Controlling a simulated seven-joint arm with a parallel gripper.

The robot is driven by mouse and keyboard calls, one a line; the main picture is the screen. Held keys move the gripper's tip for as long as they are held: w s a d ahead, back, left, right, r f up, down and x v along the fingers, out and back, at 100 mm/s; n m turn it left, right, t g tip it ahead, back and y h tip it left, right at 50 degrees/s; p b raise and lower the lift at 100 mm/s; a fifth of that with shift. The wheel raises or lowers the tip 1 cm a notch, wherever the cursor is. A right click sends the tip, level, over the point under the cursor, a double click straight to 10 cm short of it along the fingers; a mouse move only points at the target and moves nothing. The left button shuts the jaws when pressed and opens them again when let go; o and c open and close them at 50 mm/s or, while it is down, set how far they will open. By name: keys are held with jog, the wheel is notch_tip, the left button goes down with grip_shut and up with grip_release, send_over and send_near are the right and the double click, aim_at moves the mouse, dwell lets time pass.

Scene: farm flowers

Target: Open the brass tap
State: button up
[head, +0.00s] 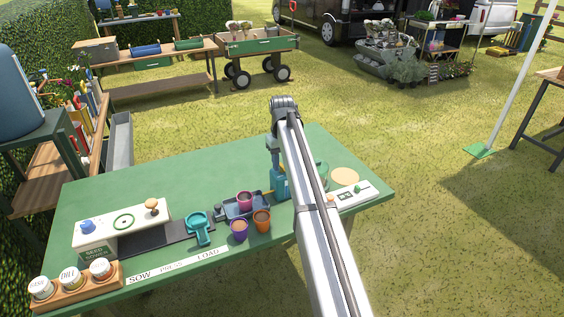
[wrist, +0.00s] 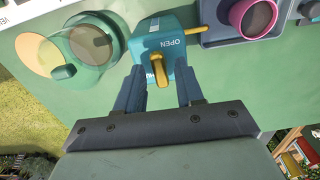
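The brass tap (wrist: 167,77) shows in the wrist view as a short brass lever on a teal block (wrist: 148,45) marked "OPEN". A thin brass spout (wrist: 194,30) sticks out of the block to the right. In the head view the teal block (head: 280,185) is partly hidden behind my arm. My gripper (wrist: 160,73) is open. Its two fingers are on either side of the lever, with a visible gap between them. I cannot tell whether either finger touches the lever or block.
A dark tray (head: 240,209) with a pink pot (head: 245,198) stands beside the block. Purple (head: 239,230) and orange (head: 262,220) pots stand in front. A green lidded container (wrist: 85,50) is close to the block. The green table's (head: 150,175) back left is clear.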

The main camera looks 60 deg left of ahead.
aim_at(282, 165)
jog(key=shift+o, duration=0.3)
jog(key=shift+r, duration=0.1)
notch_tip(282, 165, up, 14)
dwell(0.5)
jog(key=shift+f, duration=0.2)
